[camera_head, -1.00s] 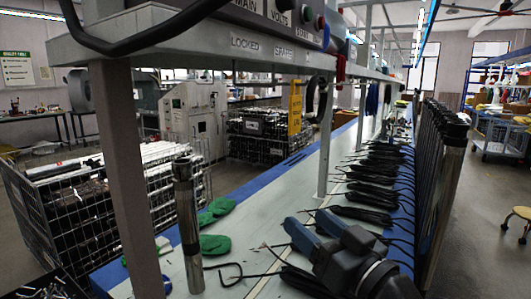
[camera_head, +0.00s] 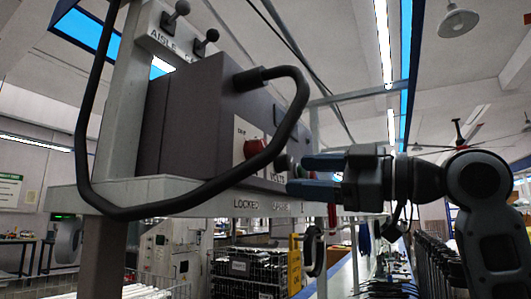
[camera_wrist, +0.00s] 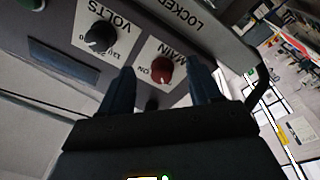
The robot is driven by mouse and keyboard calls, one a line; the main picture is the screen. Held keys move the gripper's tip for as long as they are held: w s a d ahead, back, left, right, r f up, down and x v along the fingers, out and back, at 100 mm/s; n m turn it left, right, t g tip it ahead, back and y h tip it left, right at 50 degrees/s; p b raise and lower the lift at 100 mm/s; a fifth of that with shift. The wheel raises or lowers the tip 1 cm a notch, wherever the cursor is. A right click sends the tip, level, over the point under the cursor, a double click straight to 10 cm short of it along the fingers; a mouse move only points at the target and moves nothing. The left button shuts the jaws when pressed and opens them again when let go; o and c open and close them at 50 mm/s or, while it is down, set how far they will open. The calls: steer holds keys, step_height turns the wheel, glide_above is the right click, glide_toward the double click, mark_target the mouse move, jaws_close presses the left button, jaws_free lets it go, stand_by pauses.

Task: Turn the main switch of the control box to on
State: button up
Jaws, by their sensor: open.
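The grey control box (camera_head: 190,125) stands on the shelf in the head view. Its main switch is a red knob (camera_head: 255,148) on a white plate. In the wrist view the red knob (camera_wrist: 162,70) shows between my finger lines, with the labels MAIN and ON beside it. A black VOLTS knob (camera_wrist: 98,38) is beside it on the same panel. My gripper (camera_head: 292,174) is open and empty, with its two blue fingers pointing at the panel. The fingers appear short of the red knob, not around it. Which way the switch is turned I cannot tell.
A thick black cable (camera_head: 190,200) loops from the box across its front and below the shelf (camera_head: 160,192). The shelf edge carries a LOCKED label. Wire baskets stand below.

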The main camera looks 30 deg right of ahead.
mark_target(265, 149)
step_height(265, 149, up, 4)
steer(key=s+a+r+n+g, duration=0.1)
steer(key=s+n, duration=0.1)
steer(key=n, duration=0.1)
steer(key=shift+f+p+x, duration=0.2)
steer(key=shift+p+x, duration=0.25)
steer(key=shift+x, duration=1.45)
steer(key=shift+f+p+x, duration=0.2)
steer(key=shift+p+x, duration=0.2)
steer(key=shift+x, duration=1.5)
steer(key=shift+s+a, duration=0.15)
steer(key=shift+a, duration=0.05)
steer(key=c, duration=1)
